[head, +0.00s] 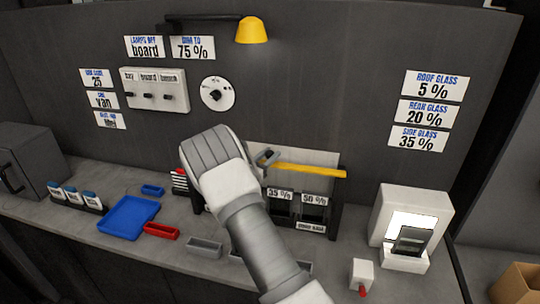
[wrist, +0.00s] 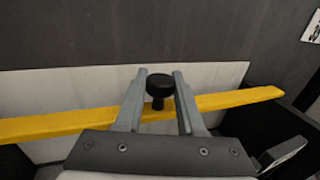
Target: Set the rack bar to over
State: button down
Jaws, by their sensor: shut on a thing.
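The rack bar (head: 310,170) is a long yellow bar. In the head view it runs across the upper part of the dark rack (head: 337,214), above the 35 % and 50 % labels; my arm hides its left part. In the wrist view the bar (wrist: 60,125) crosses the whole picture and carries a black knob (wrist: 160,88) near its middle. My gripper (wrist: 160,74) is shut on the knob, with one finger on each side. In the head view my gripper (head: 266,160) is partly hidden behind my wrist, at the bar's left part.
A white lit box (head: 411,207) with a dark pane stands right of the rack. A white block with a red knob (head: 362,275) is near the front edge. Blue tray (head: 128,219) and red tray (head: 161,231) lie left. A pale panel (wrist: 60,88) stands behind the bar.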

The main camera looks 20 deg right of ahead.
jog(key=s+a, duration=0.5)
jog(key=s, duration=0.2)
jog(key=shift+s, duration=0.15)
jog(key=shift+f, duration=0.1)
jog(key=c, duration=0.8)
grip_release()
jog(key=shift+o, duration=1)
jog(key=shift+s+a, duration=0.1)
jog(key=shift+s, duration=0.05)
jog(key=shift+o, duration=0.4)
jog(key=b+v, duration=0.2)
jog(key=v, duration=1.5)
jog(key=shift+b, duration=0.35)
jog(key=shift+s, duration=0.1)
